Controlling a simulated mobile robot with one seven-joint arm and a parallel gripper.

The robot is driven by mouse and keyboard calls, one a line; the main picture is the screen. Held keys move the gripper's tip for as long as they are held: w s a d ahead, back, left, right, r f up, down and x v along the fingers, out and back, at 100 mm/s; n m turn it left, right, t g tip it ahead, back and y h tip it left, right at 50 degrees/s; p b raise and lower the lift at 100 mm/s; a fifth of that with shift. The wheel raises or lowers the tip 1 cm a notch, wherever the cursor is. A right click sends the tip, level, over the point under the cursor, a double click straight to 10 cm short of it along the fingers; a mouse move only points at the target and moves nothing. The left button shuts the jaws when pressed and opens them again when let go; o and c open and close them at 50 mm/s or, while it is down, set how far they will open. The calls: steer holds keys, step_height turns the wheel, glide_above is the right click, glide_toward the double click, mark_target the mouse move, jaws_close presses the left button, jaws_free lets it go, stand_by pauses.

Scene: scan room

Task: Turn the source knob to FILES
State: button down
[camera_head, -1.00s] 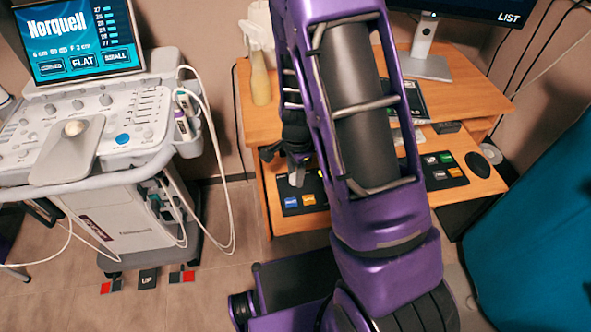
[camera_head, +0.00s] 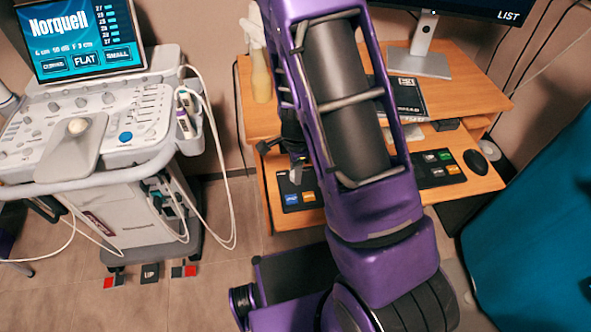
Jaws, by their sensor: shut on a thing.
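A dark control panel (camera_head: 309,200) with blue and orange labels lies on the lower shelf of the desk, left of my arm. My gripper (camera_head: 296,172) points down over the panel's left part. It is shut on a small grey piece there, apparently the source knob; the fingers and my arm hide most of it, and its pointer cannot be read. The monitor (camera_head: 508,10) at the upper right shows the word LIST. No FILES label is readable.
An ultrasound console (camera_head: 85,140) with a lit screen stands at the left, its cables hanging. The desk (camera_head: 465,95) holds a bottle (camera_head: 261,80), a dark booklet (camera_head: 408,97) and a mouse (camera_head: 476,162). A teal surface (camera_head: 530,220) is at the right.

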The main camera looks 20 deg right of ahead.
steer(key=c, duration=0.5)
jaws_free()
steer(key=shift+r, duration=0.1)
step_height(320, 180, up, 17)
steer(key=p, duration=0.4)
steer(key=shift+s+p, duration=0.4)
steer(key=shift+r, duration=0.1)
